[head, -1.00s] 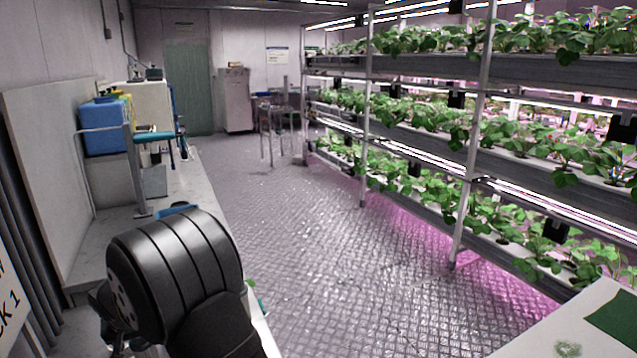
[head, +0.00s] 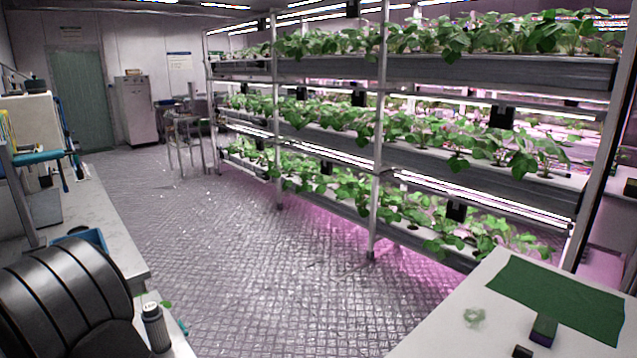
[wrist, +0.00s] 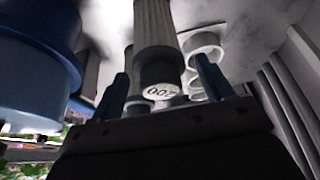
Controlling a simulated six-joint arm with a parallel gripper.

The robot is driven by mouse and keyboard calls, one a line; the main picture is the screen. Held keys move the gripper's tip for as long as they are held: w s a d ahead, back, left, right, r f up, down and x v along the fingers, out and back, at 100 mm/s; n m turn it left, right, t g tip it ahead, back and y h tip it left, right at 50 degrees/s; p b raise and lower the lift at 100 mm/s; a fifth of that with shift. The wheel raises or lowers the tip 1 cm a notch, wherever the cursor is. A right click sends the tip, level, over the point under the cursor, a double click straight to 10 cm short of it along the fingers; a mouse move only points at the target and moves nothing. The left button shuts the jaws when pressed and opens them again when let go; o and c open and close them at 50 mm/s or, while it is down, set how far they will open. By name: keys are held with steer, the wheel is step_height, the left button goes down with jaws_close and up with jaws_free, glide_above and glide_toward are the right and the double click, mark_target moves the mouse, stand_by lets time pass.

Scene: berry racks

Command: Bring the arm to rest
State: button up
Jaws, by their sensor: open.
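My gripper (wrist: 163,84) shows in the wrist view with its two dark blue fingers spread apart. The gap between the fingertips holds nothing that I can see gripped. A ribbed grey cylinder with a dark end and a label reading "200" (wrist: 158,45) appears beyond and between the fingers; I cannot tell how far away it is. In the head view my black arm fills the lower left corner, and my gripper is out of sight there.
White ring-shaped cups (wrist: 203,45) and a large blue round thing (wrist: 35,40) are close around my gripper. A bench with a grey bottle (head: 155,328) and blue tray (head: 88,240) is at left. A table with a green mat (head: 560,296) is at right; plant racks (head: 440,75) stand behind.

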step_height(320, 180, down, 2)
steer(key=shift+f, duration=0.25)
steer(key=v, duration=1.2)
steer(key=x, duration=1.2)
steer(key=shift+a+r, duration=0.1)
steer(key=shift+r, duration=0.25)
step_height(320, 180, up, 23)
steer(key=w+d+m+h, duration=0.1)
steer(key=w+d+m, duration=0.2)
steer(key=w+d, duration=1)
steer(key=w+d+m+t+h, duration=0.1)
steer(key=w+d+m, duration=0.3)
steer(key=w+d, duration=0.9)
steer(key=w, duration=0.5)
steer(key=shift+w+d, duration=0.2)
steer(key=shift+d, duration=0.05)
steer(key=s+a+n, duration=0.3)
steer(key=s+a, duration=1)
steer(key=a, duration=0.2)
steer(key=shift+s+a+y, duration=0.25)
steer(key=shift+y, duration=0.15)
